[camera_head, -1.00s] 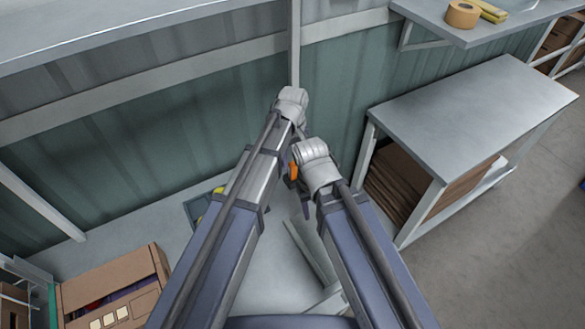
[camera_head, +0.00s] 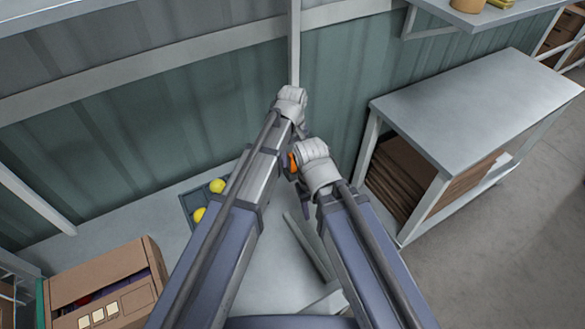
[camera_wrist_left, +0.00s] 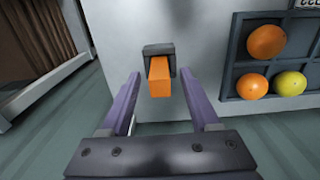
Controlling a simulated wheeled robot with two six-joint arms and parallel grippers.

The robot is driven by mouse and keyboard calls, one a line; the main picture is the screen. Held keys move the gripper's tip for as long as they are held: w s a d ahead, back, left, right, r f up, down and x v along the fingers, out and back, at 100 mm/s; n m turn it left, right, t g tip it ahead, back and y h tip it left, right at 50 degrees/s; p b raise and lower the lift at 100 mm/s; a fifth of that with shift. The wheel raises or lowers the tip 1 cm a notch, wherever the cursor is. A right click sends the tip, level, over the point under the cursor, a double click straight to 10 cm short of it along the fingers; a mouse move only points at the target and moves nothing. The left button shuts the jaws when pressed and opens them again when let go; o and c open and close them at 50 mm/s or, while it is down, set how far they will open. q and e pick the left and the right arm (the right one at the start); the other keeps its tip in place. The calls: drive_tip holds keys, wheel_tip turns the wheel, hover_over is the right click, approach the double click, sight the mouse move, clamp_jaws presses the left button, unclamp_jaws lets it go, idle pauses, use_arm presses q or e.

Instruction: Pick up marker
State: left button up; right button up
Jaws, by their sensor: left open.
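In the left wrist view an orange block-shaped piece with a dark grey end, which I take for the marker (camera_wrist_left: 159,78), shows over a pale surface. My left gripper (camera_wrist_left: 160,73) is open, with its two purple fingers on either side of the orange piece. Gaps show on both sides, so it is not clamped. How far beyond the fingertips it lies, I cannot tell.
In the head view, a cardboard box (camera_head: 140,257) stands at lower left. A grey side table (camera_head: 470,105) with flat cardboard beneath stands at right, before a green wall.

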sight(292, 162)
use_arm(q)
wheel_tip(292, 162, down, 3)
drive_tip(key=shift+f+b, duration=0.2)
drive_tip(key=shift+b, duration=0.95)
use_arm(e)
wheel_tip(292, 162, down, 3)
drive_tip(key=shift+f, duration=0.15)
use_arm(q)
drive_tip(key=shift+r, duration=0.1)
clamp_jaws()
